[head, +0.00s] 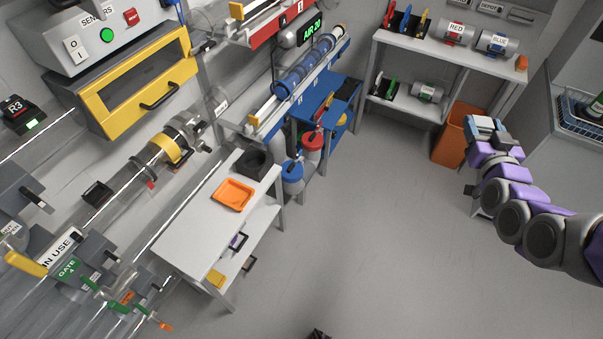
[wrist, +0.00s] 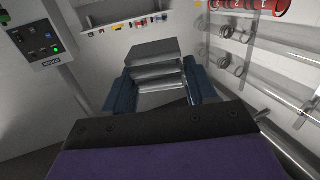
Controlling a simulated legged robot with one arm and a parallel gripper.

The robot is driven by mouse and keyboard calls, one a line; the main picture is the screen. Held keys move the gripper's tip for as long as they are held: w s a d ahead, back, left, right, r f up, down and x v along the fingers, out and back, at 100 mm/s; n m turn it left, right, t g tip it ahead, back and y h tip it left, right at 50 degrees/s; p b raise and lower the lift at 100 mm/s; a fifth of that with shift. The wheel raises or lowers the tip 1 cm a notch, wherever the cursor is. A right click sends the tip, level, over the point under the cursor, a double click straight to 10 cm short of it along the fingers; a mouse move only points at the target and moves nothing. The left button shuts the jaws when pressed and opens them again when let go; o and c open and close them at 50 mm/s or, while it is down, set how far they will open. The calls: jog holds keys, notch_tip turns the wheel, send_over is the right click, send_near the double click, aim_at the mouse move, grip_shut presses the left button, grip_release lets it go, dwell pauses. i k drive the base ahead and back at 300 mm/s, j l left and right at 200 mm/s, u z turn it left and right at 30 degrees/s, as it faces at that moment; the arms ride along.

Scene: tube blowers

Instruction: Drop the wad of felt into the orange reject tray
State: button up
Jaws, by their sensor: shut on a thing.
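The orange tray (head: 233,194) lies on the white table at the left of centre in the head view; its inside looks empty. My gripper (head: 486,127) is at the right of the head view, far from the tray and in front of the orange floor bin. In the wrist view its blue fingers are shut on a grey, layered block (wrist: 155,70), which looks like the wad of felt. The block sticks out past the fingertips.
A dark open container (head: 253,163) stands beside the tray on the white table (head: 190,235). An orange bin (head: 456,133) stands on the floor by the shelf (head: 405,45). A blue cart (head: 325,108) stands behind the table. The grey floor (head: 380,240) between me and the table is clear.

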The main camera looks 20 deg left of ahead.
aim_at(229, 195)
jog(key=k+j, duration=0.1)
jog(key=j, duration=0.4)
jog(key=k+j, duration=0.1)
jog(key=j, duration=0.4)
jog(key=k+j, duration=0.15)
jog(key=j, duration=0.4)
jog(key=k+j, duration=0.1)
jog(key=j, duration=0.4)
jog(key=k+j, duration=0.1)
jog(key=j, duration=0.4)
